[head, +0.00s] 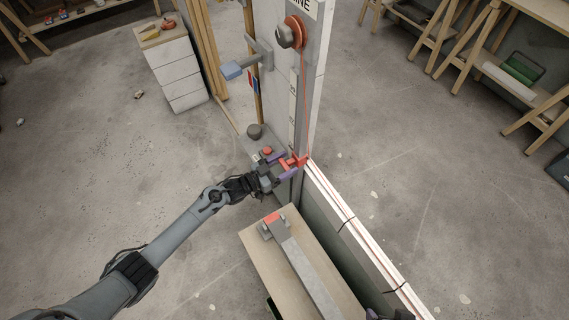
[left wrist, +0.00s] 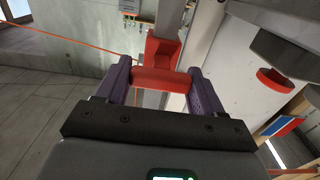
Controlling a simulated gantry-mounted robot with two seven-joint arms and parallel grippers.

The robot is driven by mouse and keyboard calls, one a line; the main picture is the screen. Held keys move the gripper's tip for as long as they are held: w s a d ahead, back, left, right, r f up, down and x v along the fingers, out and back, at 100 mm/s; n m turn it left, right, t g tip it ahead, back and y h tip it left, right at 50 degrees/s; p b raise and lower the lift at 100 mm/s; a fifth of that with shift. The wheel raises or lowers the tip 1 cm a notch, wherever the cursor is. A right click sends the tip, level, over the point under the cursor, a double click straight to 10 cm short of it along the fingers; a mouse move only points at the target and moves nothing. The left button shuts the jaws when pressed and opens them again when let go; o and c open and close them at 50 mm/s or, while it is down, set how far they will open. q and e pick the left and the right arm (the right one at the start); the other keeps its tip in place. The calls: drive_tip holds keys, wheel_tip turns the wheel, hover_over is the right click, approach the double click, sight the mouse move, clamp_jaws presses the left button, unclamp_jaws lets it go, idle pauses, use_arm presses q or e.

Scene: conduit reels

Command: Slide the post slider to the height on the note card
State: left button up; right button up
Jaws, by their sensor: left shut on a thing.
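The red post slider (head: 298,161) sits low on the tall grey post (head: 313,100), beside a pale strip with marks (head: 292,102). My left gripper (head: 283,165) is shut on the slider's handle. In the left wrist view the red handle (left wrist: 160,80) lies between the two purple fingers of my left gripper (left wrist: 160,74), with the red slider body just beyond it. I cannot make out a note card or any height written on one. Dark parts at the bottom edge of the head view may be my right gripper (head: 388,314), cut off.
A red cord (head: 305,95) runs down from an orange reel (head: 291,33) on the post. A blue-ended bracket (head: 240,68) juts left above the gripper. A low wall (head: 360,235) and a wooden bench (head: 265,255) stand close to the right and below. Open floor lies left.

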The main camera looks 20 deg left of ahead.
use_arm(q)
drive_tip(key=o, duration=1.4)
drive_tip(key=shift+o, duration=0.2)
drive_tip(key=shift+s+a, duration=0.45)
drive_tip(key=shift+s, duration=0.1)
drive_tip(key=p+v, duration=0.2)
drive_tip(key=v, duration=0.7)
drive_tip(key=shift+s+a, duration=0.15)
